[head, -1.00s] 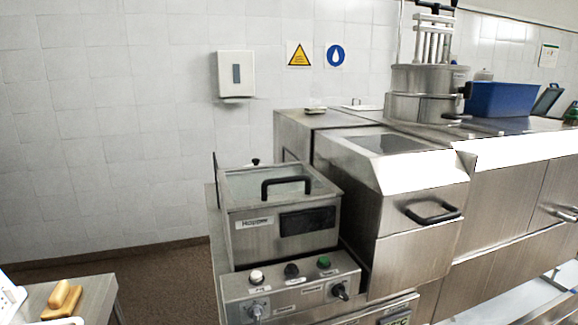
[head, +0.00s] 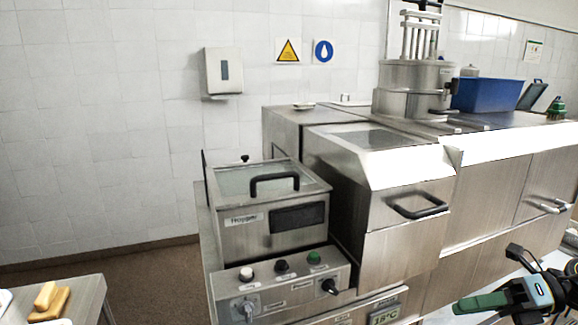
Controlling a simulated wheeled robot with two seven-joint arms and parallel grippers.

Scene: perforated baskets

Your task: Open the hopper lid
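The hopper (head: 240,240) is a steel box labelled "Hopper" with a dark window on its front. Its lid (head: 235,180) is a framed, see-through panel lying shut on top. A black bar handle (head: 275,180) stands near the lid's front right. My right gripper (head: 484,279) shows at the bottom right corner, with black parts and a green finger. Its fingers look spread apart with nothing between them. It is well to the right of the hopper and touches nothing that I can see. My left gripper is not in view.
A control panel (head: 283,282) with knobs and buttons sits below the hopper. A steel cabinet (head: 405,240) with a black handle stands close on its right. A blue bin (head: 490,95) is at the back right.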

